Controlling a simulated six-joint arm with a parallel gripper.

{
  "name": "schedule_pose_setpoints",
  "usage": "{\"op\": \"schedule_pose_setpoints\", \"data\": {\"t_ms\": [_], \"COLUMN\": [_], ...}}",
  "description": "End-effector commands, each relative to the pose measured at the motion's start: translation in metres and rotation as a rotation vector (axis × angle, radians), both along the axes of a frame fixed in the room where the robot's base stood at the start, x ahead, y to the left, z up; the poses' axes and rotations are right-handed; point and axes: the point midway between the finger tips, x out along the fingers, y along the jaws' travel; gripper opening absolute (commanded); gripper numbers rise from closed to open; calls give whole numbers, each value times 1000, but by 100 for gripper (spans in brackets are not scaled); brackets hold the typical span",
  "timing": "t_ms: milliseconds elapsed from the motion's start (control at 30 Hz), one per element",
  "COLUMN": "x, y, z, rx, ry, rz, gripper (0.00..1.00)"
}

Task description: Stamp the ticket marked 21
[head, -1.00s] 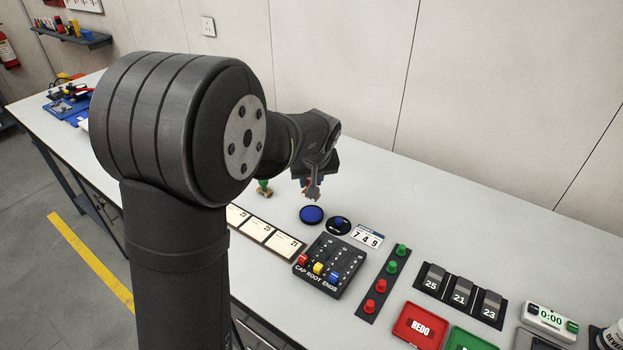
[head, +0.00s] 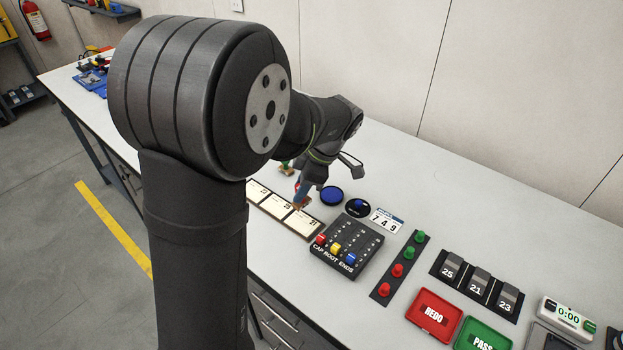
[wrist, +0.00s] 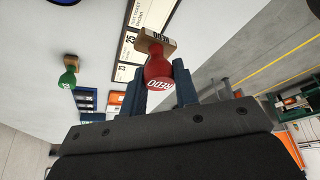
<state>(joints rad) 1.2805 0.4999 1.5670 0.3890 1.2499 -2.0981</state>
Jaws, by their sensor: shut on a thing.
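My gripper (head: 301,191) is shut on the red-handled REDO stamp (wrist: 158,70), whose wooden block (wrist: 154,40) shows between the blue fingers in the wrist view. The row of three cream tickets lies below. The right-end ticket (head: 303,224) seems marked 21; the stamp is over or near its far edge. Whether it touches is unclear. In the wrist view the middle ticket (wrist: 130,42) reads 25 and the far one (wrist: 122,70) reads 23. The blue ink pad (head: 331,196) is just right of the gripper. A green-handled stamp (wrist: 68,78) stands apart.
Right of the tickets are a black slider box (head: 346,245), a round black dish (head: 358,208), a card reading 749 (head: 387,219) and a button strip (head: 400,266). Further right are red REDO (head: 434,314) and green PASS (head: 482,335) trays and a numbered rack (head: 475,287).

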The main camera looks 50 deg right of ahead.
Motion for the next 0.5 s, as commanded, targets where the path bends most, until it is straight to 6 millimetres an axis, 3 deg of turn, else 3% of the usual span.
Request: {"op": "schedule_pose_setpoints", "data": {"t_ms": [267,500], "x": [0,-1], "y": [11,11], "z": [-3,-26], "rx": [-1,1], "ry": [1,2], "rz": [127,126], "gripper": [13,13]}}
